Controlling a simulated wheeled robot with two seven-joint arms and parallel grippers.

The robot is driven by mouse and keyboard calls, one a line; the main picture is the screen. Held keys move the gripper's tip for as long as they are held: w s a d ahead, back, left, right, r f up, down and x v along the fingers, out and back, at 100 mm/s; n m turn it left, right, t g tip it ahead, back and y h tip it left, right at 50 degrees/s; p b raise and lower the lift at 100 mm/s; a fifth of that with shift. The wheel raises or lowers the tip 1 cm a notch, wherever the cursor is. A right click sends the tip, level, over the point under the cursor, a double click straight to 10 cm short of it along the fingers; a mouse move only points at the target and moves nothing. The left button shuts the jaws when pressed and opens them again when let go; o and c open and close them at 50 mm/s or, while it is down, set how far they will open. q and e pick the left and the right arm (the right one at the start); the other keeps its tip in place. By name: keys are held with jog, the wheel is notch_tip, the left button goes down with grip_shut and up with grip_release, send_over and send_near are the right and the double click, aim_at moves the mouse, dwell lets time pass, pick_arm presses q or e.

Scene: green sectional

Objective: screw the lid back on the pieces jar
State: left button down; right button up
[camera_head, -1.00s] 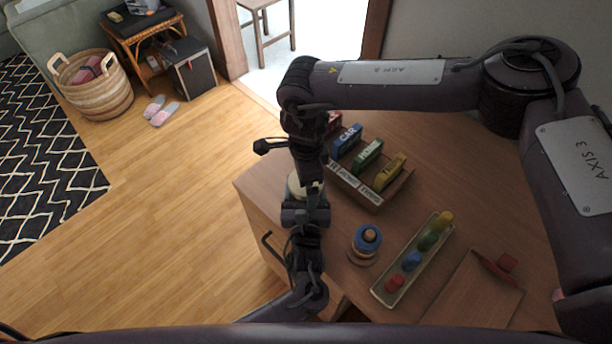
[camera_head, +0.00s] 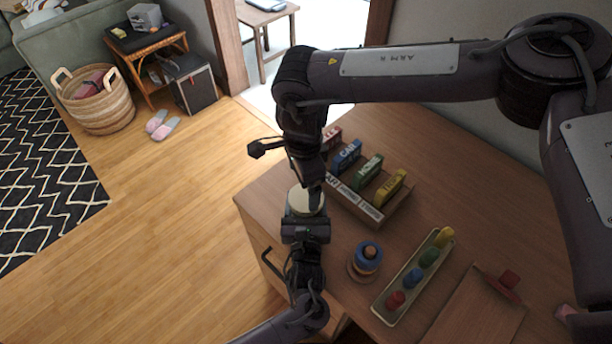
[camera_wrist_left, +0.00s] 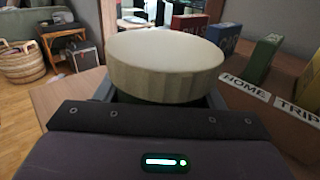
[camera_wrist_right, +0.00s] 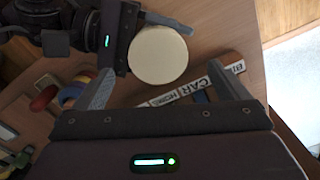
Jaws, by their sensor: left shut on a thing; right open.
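The jar's round cream lid (camera_wrist_left: 165,60) sits on top of the jar in the left wrist view, looking level. It also shows in the head view (camera_head: 306,201) and in the right wrist view (camera_wrist_right: 158,55). Only a dark greenish strip of the pieces jar (camera_wrist_left: 160,98) shows under it; whether the threads are engaged cannot be seen. My left gripper (camera_head: 304,212) is shut on the jar below the lid, at the desk's left edge. My right gripper (camera_wrist_right: 165,85) is open and empty, pointing toward the lid from above, fingers apart from it.
A wooden holder (camera_head: 345,200) with several coloured labelled blocks stands right behind the jar. A ring stacker (camera_head: 366,258) and a tray (camera_head: 383,309) of coloured pegs lie nearer. A board (camera_head: 475,313) is at front right. Open floor lies left of the desk (camera_head: 440,190).

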aim_at(306, 197)
jog(key=r+n, duration=0.1)
jog(key=n, duration=0.2)
jog(key=shift+r, duration=0.4)
jog(key=shift+s+d+r+n, duration=0.1)
jog(key=shift+d+r+n, duration=0.25)
jog(key=shift+n, duration=0.55)
jog(key=shift+a, duration=0.1)
jog(key=shift+f, duration=4)
jog(key=c, duration=1.1)
jog(key=o, duration=1.1)
jog(key=shift+r, duration=0.1)
jog(key=shift+r, duration=2.2)
